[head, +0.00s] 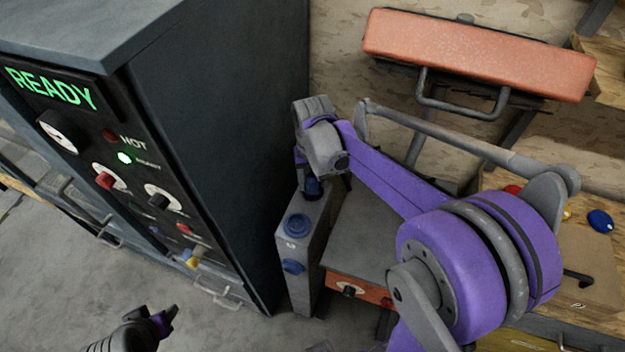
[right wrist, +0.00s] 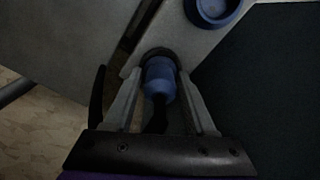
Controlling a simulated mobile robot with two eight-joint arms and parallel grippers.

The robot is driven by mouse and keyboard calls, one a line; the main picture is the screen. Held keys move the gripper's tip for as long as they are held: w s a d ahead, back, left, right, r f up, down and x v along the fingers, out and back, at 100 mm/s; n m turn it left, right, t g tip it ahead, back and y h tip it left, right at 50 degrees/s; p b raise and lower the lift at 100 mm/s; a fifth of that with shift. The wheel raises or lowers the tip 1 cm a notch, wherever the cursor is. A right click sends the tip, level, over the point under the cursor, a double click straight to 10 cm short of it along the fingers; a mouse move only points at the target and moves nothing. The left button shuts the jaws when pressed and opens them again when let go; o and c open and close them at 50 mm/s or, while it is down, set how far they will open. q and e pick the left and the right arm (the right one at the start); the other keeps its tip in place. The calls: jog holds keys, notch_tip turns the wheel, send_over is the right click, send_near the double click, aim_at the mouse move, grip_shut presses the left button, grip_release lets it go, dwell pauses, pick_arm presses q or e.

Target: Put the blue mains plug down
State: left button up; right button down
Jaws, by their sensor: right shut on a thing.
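The blue mains plug (right wrist: 160,78) is between the fingers of my right gripper (right wrist: 158,88) in the right wrist view, with its dark cable end toward the palm. The plug's front meets a dark ring on the grey socket post (right wrist: 188,38); I cannot tell how far it sits in. In the head view my right gripper (head: 312,184) is at the top of the grey post (head: 308,275), with a bit of blue plug (head: 313,188) below the wrist. My left gripper (head: 165,318) is at the bottom left, away from the post; its finger opening is unclear.
A blue socket (head: 297,225) and another blue socket (head: 293,267) are lower on the post. A tall dark cabinet (head: 215,120) with a lit READY panel stands close at left. An orange-fronted box (head: 360,291) is right of the post. A red padded bar (head: 478,52) is behind.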

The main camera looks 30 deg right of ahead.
aim_at(312, 178)
jog(key=shift+f, duration=0.2)
jog(key=shift+c, duration=1.1)
grip_release()
jog(key=shift+r, duration=0.55)
notch_tip(312, 178, up, 11)
jog(key=shift+r+p, duration=0.1)
jog(key=shift+p, duration=0.3)
jog(key=shift+s+a, duration=0.2)
jog(key=shift+s, duration=0.05)
jog(key=s+a+f+n+t, duration=0.2)
jog(key=s+a+f+t, duration=0.1)
jog(key=s+f, duration=0.2)
jog(key=s+a+f+n+t, duration=0.2)
jog(key=s+f, duration=0.3)
jog(key=s, duration=0.3)
jog(key=shift+s+a+t, duration=0.2)
jog(key=shift+a+t, duration=0.2)
jog(key=shift+a, duration=0.35)
